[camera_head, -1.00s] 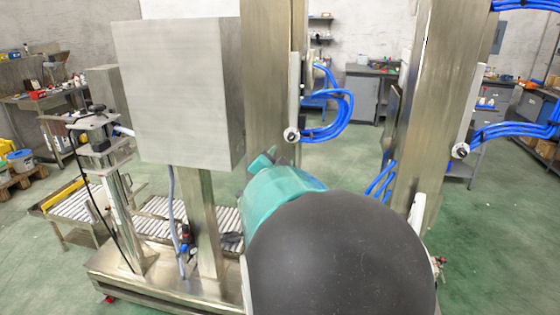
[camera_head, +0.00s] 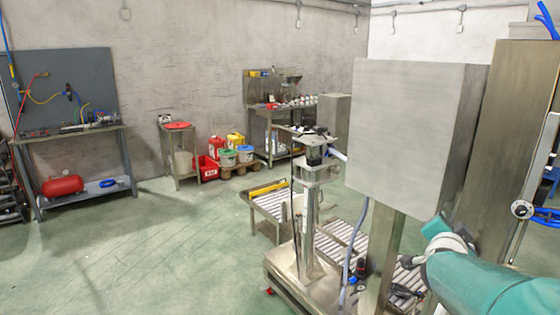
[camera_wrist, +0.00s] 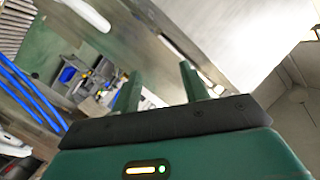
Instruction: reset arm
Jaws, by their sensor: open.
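My gripper shows in the wrist view (camera_wrist: 160,88), its two green fingers spread apart with nothing between them. Beyond the fingers are a metal column and a pale box surface, seen tilted. In the head view my teal arm (camera_head: 485,285) enters from the lower right and reaches toward the metal machine. The fingertips cannot be made out in the head view.
A large grey box (camera_head: 410,130) on a post stands close to my arm, beside a tall metal column (camera_head: 505,150). A roller conveyor (camera_head: 335,245) lies at its foot. A workbench (camera_head: 75,135) stands far left. The green floor (camera_head: 150,255) at left is clear.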

